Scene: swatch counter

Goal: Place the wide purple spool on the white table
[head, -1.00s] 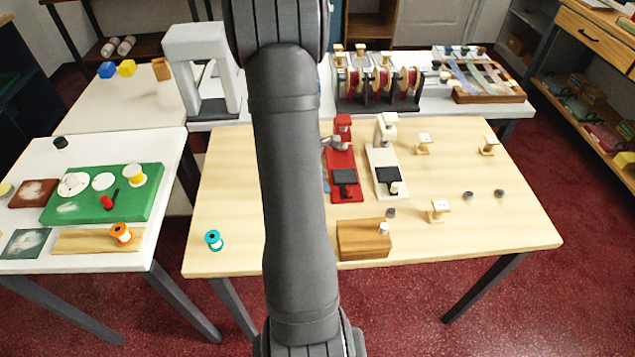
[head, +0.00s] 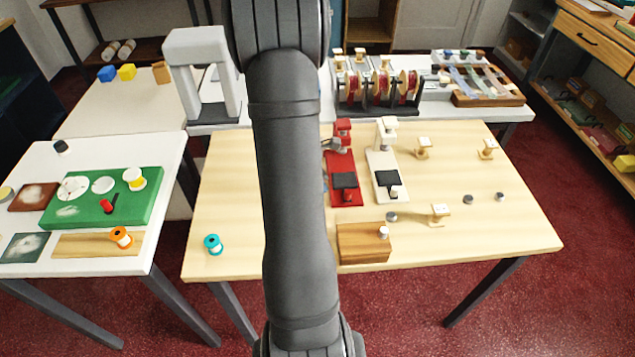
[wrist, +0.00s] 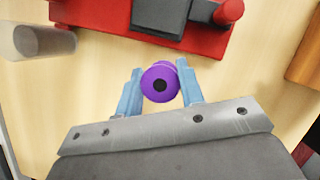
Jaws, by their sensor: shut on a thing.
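The purple spool (wrist: 160,82) is between the two light blue fingers of my gripper (wrist: 160,88) in the wrist view. The fingers are shut on its sides, and its round end with a dark centre hole faces the camera. The spool and gripper are hidden behind my arm in the head view. A white table (head: 110,152) stands at the left in the head view, with a green mat (head: 75,210) on it. My gripper is over the pale wooden table (head: 240,190), near a red device (wrist: 150,25). The spool's height above the wood is hard to tell.
The white table also bears an orange spool (head: 121,237), a yellow spool (head: 134,178) and a small black jar (head: 60,146). A teal spool (head: 213,243) is on the wooden table's left front. A wooden block (head: 363,242) and a white device (head: 384,165) stand right of my arm.

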